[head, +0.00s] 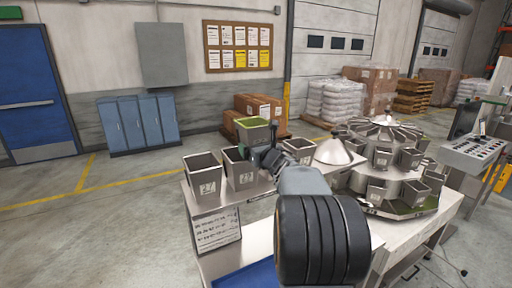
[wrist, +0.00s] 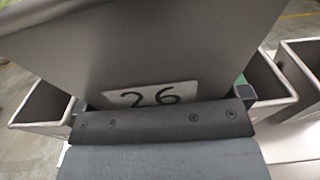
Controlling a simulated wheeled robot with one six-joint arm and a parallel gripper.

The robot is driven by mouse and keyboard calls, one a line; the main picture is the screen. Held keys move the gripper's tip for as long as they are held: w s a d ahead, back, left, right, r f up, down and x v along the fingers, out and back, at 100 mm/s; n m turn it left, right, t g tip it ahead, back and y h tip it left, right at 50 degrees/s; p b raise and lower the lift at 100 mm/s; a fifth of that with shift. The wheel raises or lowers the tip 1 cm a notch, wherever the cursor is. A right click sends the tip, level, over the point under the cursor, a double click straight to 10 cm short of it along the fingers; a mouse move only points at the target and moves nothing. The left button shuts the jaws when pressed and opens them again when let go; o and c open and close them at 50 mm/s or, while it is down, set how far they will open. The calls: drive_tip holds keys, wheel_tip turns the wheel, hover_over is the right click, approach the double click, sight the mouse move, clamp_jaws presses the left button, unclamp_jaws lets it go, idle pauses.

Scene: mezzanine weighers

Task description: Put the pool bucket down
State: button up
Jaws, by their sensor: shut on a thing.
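The pool bucket (head: 252,133) is a grey metal bucket with a yellow-green rim and inside. In the wrist view the bucket (wrist: 150,45) fills the upper middle, with a white label reading 26. My gripper (head: 270,157) is shut on its near side. In the wrist view the gripper (wrist: 160,112) shows as a dark bar across the bucket's wall, with fingertips at either side. The bucket is upright or nearly so, at the back of the shelf with the other buckets. Its base is hidden, so I cannot tell whether it touches the shelf.
Two open buckets, one labelled 27 (head: 207,185) and another (head: 238,172), stand on the steel shelf (head: 225,205) left of my arm. The round weigher (head: 385,165) with several buckets is at right. A white cone (head: 335,153) lies between. Cartons (head: 258,104) stand behind.

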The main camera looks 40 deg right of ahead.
drive_tip(key=shift+f+b, duration=0.1)
drive_tip(key=shift+b, duration=0.2)
drive_tip(key=o, duration=0.8)
drive_tip(key=shift+o, duration=0.2)
drive_tip(key=s+a+b, duration=0.1)
drive_tip(key=s+b, duration=0.2)
drive_tip(key=s, duration=0.9)
drive_tip(key=shift+a, duration=0.35)
